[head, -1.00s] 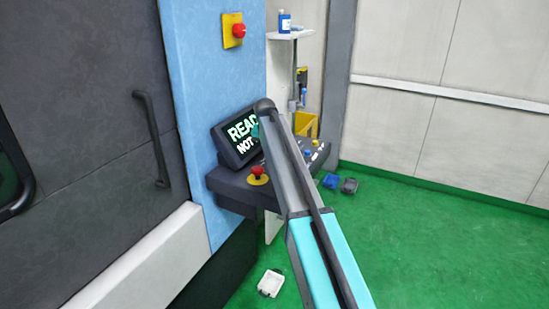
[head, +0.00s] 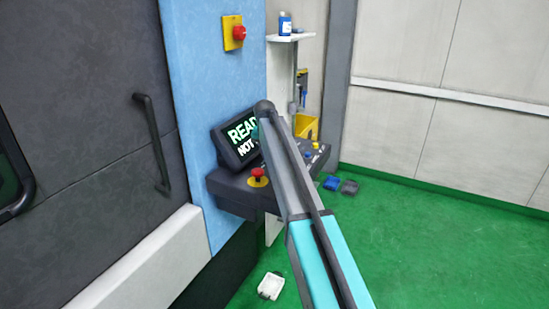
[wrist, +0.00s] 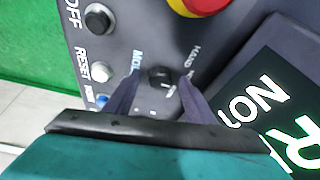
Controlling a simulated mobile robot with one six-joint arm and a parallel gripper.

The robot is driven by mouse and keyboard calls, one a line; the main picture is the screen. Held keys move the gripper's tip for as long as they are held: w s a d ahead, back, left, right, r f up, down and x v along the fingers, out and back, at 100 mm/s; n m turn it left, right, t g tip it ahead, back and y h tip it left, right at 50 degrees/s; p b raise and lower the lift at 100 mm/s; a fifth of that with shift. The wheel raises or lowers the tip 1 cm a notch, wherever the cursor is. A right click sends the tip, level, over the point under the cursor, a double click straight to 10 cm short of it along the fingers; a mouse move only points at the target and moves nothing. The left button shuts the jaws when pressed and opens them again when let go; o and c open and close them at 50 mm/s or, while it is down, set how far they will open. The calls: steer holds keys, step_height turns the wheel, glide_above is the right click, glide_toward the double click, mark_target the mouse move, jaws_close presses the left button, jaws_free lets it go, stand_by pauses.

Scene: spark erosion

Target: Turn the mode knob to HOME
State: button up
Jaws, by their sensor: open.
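The mode knob (wrist: 160,77) is a small round black knob on the dark console panel, in the wrist view. White lettering around it includes HAND; the other labels are partly covered or too blurred to read surely. My gripper (wrist: 160,85) is open, with one dark finger on each side of the knob. I cannot tell whether either finger touches it. In the head view my arm hides the knob and the gripper. The console (head: 230,190) shows there with its lit screen (head: 238,140).
A red emergency button (head: 258,174) sits on the console's left end, and its red cap (wrist: 198,5) is near the wrist view's top. A black button (wrist: 98,19) marked OFF and a white RESET button (wrist: 103,72) lie left of the knob. Open green floor (head: 430,240) is at right.

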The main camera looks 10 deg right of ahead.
steer(key=shift+r, duration=0.1)
steer(key=b+v, duration=0.4)
steer(key=v, duration=0.9)
steer(key=shift+r, duration=0.25)
steer(key=shift+s+a, duration=0.1)
steer(key=shift+s, duration=0.05)
